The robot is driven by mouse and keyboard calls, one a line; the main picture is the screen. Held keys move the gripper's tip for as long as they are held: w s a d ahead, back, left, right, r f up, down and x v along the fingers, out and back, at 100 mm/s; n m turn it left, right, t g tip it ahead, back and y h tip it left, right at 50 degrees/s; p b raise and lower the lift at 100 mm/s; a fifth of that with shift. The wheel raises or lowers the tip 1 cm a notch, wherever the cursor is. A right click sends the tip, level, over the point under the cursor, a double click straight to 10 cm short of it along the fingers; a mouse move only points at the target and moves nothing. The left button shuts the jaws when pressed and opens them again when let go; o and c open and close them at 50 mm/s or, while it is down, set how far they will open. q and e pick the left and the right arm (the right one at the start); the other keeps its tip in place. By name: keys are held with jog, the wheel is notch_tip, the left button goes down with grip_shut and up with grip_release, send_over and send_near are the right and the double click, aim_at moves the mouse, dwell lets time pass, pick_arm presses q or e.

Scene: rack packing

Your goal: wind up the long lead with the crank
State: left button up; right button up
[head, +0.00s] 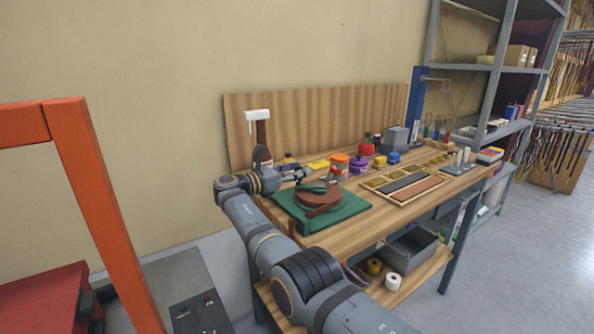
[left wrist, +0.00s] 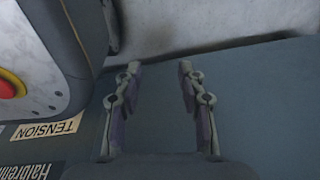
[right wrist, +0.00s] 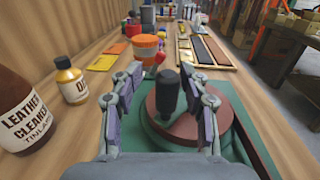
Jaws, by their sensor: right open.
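A round reddish-brown reel (head: 318,197) lies on a green base (head: 343,213) at the left end of the workbench. A green crank piece (head: 310,189) lies across its top. In the right wrist view the reel (right wrist: 222,128) has an upright dark crank handle (right wrist: 167,92) in front of it. My right gripper (head: 303,172) is open beside the reel, and the handle shows between its fingers (right wrist: 165,92); I cannot tell whether they touch it. My left gripper (left wrist: 160,88) is open and empty above a grey surface. I cannot make out a separate loose lead.
An orange tub (head: 340,162), a purple tub (head: 358,165) and a framed tray (head: 408,184) are farther along the workbench (head: 390,222). A wooden backboard (head: 320,115) stands behind.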

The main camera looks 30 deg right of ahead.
jog(key=shift+d, duration=0.1)
jog(key=v, duration=0.7)
jog(key=shift+a, duration=0.3)
jog(key=shift+c, duration=0.3)
